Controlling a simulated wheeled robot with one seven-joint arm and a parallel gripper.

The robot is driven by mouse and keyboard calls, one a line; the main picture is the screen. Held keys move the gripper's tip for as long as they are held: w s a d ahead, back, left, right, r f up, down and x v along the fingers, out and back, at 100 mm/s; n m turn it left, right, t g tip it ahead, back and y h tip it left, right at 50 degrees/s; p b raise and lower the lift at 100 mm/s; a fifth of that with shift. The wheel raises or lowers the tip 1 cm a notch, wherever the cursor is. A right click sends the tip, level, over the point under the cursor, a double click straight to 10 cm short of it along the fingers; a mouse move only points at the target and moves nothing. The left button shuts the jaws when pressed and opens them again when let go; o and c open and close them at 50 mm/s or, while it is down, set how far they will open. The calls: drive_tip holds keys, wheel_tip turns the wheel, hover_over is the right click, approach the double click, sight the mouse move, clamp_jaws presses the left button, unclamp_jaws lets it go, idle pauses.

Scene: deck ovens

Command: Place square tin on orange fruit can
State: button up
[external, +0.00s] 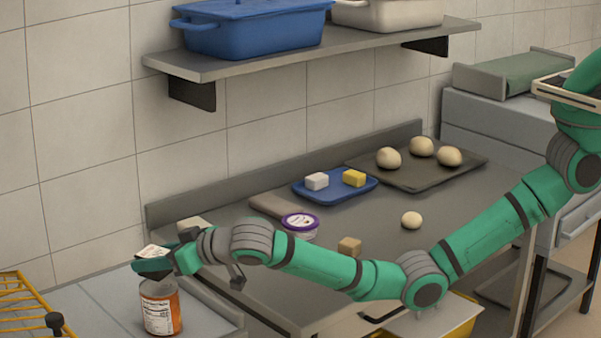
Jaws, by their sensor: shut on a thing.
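The orange fruit can (161,310) stands upright on the grey surface at the lower left, with an orange and white label. My gripper (152,263) is at the end of my green arm, directly above the can. It is shut on the square tin (152,251), whose pale, printed top shows above the fingers. The fingers hide the tin's lower part and the can's top rim. I cannot tell whether the tin touches the can.
A purple-lidded tub (300,223) and a small brown block (349,246) are on the counter behind my arm. A blue tray (334,193) and a dark baking tray (425,176) lie further back. A yellow wire rack (22,300) stands left of the can. A shelf (390,44) hangs above.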

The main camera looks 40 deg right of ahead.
drive_tip(key=shift+f, duration=1.25)
drive_tip(key=shift+f, duration=0.1)
drive_tip(key=o, duration=1.2)
drive_tip(key=shift+f, duration=0.1)
drive_tip(key=v, duration=1.2)
drive_tip(key=shift+d, duration=0.15)
